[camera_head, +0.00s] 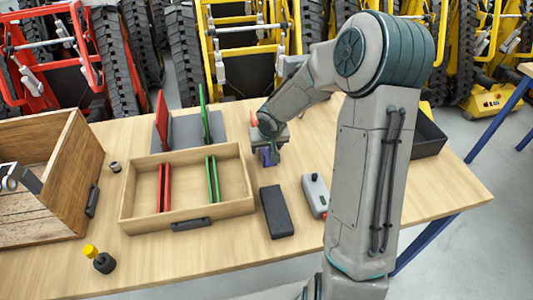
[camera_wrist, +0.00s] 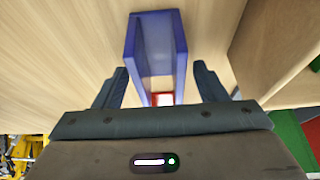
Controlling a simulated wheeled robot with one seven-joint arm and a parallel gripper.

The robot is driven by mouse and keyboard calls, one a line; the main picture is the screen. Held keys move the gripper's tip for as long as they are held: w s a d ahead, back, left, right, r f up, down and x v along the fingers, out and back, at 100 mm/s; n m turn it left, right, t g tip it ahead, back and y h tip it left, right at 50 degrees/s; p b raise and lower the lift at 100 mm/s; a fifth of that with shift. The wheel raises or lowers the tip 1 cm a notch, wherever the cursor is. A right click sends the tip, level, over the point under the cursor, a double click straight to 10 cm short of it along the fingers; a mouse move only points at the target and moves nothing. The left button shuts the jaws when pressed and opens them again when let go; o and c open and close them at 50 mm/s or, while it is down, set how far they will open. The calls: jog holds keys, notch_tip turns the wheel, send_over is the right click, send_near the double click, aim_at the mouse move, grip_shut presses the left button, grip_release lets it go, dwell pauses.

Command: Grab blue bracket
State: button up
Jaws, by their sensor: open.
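The blue bracket (camera_wrist: 181,45) is a U-shaped channel piece on the wooden table, in the upper middle of the wrist view. My gripper (camera_wrist: 161,76) is open, with one dark finger on each side of the bracket's near end and gaps between fingers and bracket. A small red patch shows at the bracket's near end; I cannot tell what it is. In the head view the bracket (camera_head: 268,158) is a small blue-purple shape under my gripper (camera_head: 270,152), mostly hidden by it, right of the wooden tray.
A wooden tray (camera_head: 187,221) with red and green plates stands left of my gripper. A grey base (camera_head: 186,133) with red and green uprights is behind it. A black box (camera_head: 276,212) and a grey device (camera_head: 315,194) lie in front. A wooden crate (camera_head: 72,165) stands left.

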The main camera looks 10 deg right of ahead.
jog(key=shift+w+f, duration=0.2)
jog(key=shift+f, duration=0.35)
jog(key=shift+f+b, duration=0.2)
jog(key=shift+b, duration=0.1)
jog(key=c, duration=1.3)
jog(key=shift+r, duration=0.2)
